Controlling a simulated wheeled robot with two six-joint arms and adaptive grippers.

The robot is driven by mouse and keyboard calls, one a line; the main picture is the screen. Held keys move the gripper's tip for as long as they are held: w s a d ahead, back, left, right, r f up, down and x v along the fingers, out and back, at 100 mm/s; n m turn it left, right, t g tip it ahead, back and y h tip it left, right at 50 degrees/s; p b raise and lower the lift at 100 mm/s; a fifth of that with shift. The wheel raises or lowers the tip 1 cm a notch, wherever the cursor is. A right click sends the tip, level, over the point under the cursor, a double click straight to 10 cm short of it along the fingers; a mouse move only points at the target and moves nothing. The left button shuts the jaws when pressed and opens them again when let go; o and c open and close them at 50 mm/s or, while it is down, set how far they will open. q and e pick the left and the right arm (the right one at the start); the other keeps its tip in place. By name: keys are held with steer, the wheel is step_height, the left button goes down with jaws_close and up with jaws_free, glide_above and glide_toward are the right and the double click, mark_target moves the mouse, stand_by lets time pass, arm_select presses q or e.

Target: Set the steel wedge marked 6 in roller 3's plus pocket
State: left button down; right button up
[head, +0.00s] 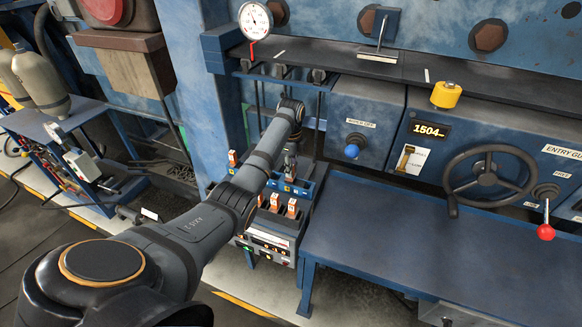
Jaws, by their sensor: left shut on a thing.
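My left arm reaches in from the lower left, and its gripper (290,165) points down over a blue rack (302,186). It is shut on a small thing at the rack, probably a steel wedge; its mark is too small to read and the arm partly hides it. Several wedges with orange-and-white tags, such as one tagged wedge (292,208), stand just in front of it. Another tagged wedge (232,157) stands to the left. I cannot make out roller 3 or its plus pocket for sure. My right gripper is not in view.
A blue bench (400,235) with a clear top lies to the right. A handwheel (489,178) and a red-knobbed lever (546,230) stick out above it. A dial gauge (256,20) stands on the dark ledge (330,55).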

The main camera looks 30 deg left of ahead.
arm_select(q)
steer(key=shift+f, duration=0.55)
steer(key=c, duration=1.1)
jaws_free()
step_height(320, 180, up, 8)
steer(key=shift+f, duration=0.15)
